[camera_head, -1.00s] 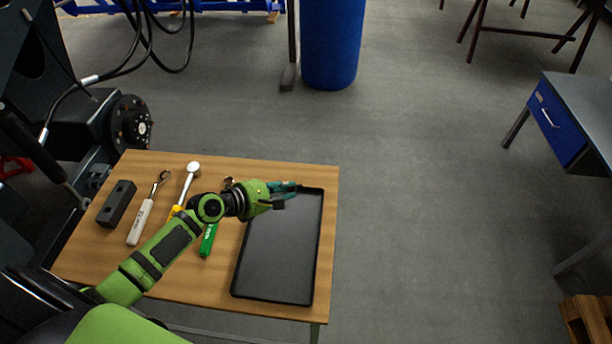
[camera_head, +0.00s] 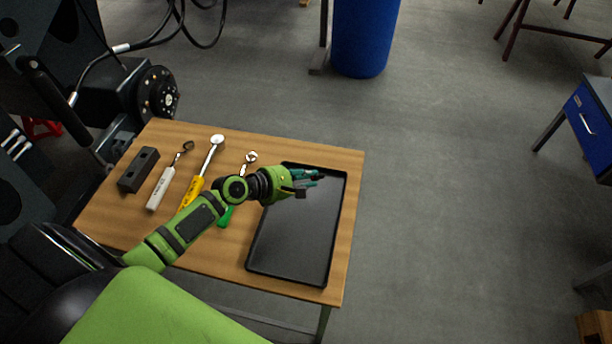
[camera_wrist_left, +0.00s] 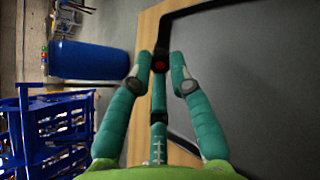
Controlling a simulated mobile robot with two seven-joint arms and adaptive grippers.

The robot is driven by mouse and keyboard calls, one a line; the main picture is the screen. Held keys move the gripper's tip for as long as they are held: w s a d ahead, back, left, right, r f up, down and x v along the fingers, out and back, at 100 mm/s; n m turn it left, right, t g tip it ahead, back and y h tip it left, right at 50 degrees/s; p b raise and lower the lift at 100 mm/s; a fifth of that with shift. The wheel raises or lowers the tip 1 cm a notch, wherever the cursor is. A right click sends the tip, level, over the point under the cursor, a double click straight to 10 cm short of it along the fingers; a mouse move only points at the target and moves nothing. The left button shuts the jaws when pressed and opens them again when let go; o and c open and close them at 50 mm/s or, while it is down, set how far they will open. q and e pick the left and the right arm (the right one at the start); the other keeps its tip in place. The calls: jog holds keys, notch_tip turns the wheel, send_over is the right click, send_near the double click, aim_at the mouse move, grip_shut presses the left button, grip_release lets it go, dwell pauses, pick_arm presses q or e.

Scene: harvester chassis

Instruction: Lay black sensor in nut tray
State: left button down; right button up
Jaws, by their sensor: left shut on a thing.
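The nut tray (camera_head: 293,240) is a shallow black tray on the right part of the wooden table. My left gripper (camera_head: 314,178), with teal fingers, is over the far end of the tray. The tray (camera_wrist_left: 250,80) fills the right side of that view. The fingers mostly hide the sensor in the head view. I cannot tell its height above the tray. My right gripper is not in view.
Left of the tray on the table (camera_head: 345,235) lie a green-handled tool (camera_head: 226,217), a yellow-handled tool (camera_head: 192,192), a white-handled tool (camera_head: 161,188) and a dark block (camera_head: 139,170). A blue barrel (camera_head: 363,40) stands on the floor behind. The visible tray floor is bare.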

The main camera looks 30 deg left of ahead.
pick_arm(q)
jog(key=shift+f+b, duration=1.8)
jog(key=shift+f, duration=0.7)
jog(key=c, duration=1.1)
grip_release()
jog(key=shift+o, duration=0.2)
jog(key=shift+s, duration=0.1)
jog(key=v, duration=1)
jog(key=shift+s+a, duration=0.1)
jog(key=shift+a, duration=0.05)
jog(key=shift+v, duration=0.8)
jog(key=shift+r, duration=0.1)
